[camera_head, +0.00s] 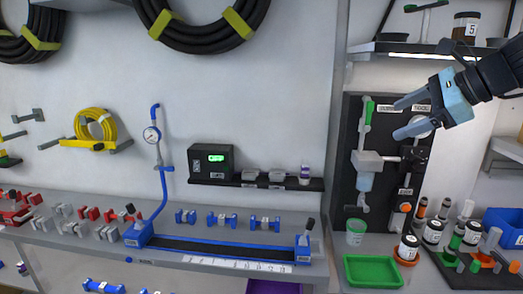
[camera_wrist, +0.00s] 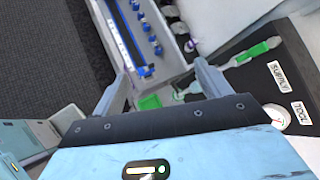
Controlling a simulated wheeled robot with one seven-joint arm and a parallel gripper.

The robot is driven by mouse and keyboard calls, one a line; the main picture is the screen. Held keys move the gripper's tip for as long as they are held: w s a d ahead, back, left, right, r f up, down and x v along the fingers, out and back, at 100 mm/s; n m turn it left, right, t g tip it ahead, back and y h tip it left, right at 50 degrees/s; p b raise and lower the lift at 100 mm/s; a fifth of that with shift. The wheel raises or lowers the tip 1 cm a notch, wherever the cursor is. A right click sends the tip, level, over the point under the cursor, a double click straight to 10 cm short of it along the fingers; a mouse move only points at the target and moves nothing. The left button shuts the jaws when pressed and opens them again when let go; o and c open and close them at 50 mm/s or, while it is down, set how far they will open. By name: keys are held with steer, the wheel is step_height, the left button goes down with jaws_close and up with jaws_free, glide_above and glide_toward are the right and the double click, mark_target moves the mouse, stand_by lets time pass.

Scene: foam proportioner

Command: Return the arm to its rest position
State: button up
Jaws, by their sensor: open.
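My gripper (camera_head: 402,117) is at the upper right in the head view, in front of the black proportioner panel (camera_head: 347,142). Its light-blue body and two grey fingers point left, and the fingers are apart with nothing between them. My arm reaches in from the right edge. In the wrist view my gripper (camera_wrist: 166,88) also shows its two fingers spread and empty. Beyond them lie a green tray (camera_wrist: 148,102) and part of the panel (camera_wrist: 275,75), with its green-handled valve, gauge and labels. The gripper hides part of the panel's upper right.
The bench holds a blue test rig (camera_head: 215,247), a green tray (camera_head: 373,271) and several bottles at the right. A shelf (camera_head: 405,48) is above my gripper. A blue bin (camera_head: 505,226) stands at the far right. The wall left of the panel is clear near my gripper.

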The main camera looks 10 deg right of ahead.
steer(key=s+a+f+n+g+h+b, duration=0.1)
steer(key=s+a+f+n+g, duration=0.3)
steer(key=s+a+f+n, duration=0.35)
steer(key=s+a+f+n+g+b, duration=0.1)
steer(key=s+a+f+n+g, duration=0.25)
steer(key=a+f+n, duration=0.45)
steer(key=s+a+f+n+h+b, duration=0.1)
steer(key=s+a+f+n+h, duration=0.1)
steer(key=s+f+n, duration=0.4)
steer(key=s+a+f+n+g+h+b, duration=0.1)
steer(key=s+a+f+n, duration=0.3)
steer(key=s+n, duration=0.4)
steer(key=shift+s+f+h, duration=0.55)
steer(key=shift+f+h, duration=0.3)
steer(key=shift+h, duration=0.05)
